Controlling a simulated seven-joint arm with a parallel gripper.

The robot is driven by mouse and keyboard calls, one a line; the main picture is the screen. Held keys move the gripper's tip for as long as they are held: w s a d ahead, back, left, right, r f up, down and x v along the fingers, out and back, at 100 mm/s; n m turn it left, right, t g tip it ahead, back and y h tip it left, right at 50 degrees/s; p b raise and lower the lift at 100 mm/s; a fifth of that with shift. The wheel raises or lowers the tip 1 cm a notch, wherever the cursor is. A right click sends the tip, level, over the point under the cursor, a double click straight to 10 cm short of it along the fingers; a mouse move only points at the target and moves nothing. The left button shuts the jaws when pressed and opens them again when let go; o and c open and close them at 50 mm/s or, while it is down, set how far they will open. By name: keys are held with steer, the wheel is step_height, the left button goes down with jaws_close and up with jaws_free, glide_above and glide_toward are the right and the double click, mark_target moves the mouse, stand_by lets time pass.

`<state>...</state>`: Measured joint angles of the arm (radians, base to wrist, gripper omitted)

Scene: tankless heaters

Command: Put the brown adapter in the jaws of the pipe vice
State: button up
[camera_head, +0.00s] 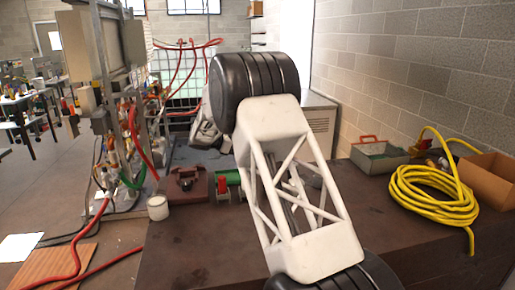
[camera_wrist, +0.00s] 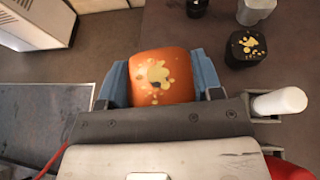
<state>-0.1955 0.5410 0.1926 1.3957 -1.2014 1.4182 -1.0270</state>
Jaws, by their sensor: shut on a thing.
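In the wrist view my gripper (camera_wrist: 160,82) has its two blue fingers shut on an orange-brown block-like piece with yellow spots (camera_wrist: 175,65), which appears to be the brown adapter. The piece sticks out past the fingertips, above a brown surface. In the head view my arm hides the gripper and the piece. A dark reddish device (camera_head: 188,183) and a green and red device (camera_head: 228,186) stand on the bench left of my arm. I cannot tell whether either is the pipe vice; its jaws cannot be made out.
The wrist view shows a dark spotted container (camera_wrist: 246,48) and a grey container (camera_wrist: 255,10) at the upper right. In the head view a white cup (camera_head: 158,207) stands at left. A coiled yellow hose (camera_head: 432,195), a toolbox (camera_head: 378,157) and a cardboard box (camera_head: 490,178) lie right.

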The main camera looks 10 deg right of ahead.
steer(key=s+a+n+t+y, duration=0.1)
steer(key=s+a+n+t, duration=0.1)
steer(key=a, duration=2.1)
steer(key=shift+s+a+r+n+t, duration=0.2)
steer(key=shift+r+n+t, duration=0.3)
steer(key=shift+t, duration=0.3)
steer(key=shift+f, duration=0.2)
steer(key=shift+f, duration=3.25)
steer(key=shift+f, duration=0.45)
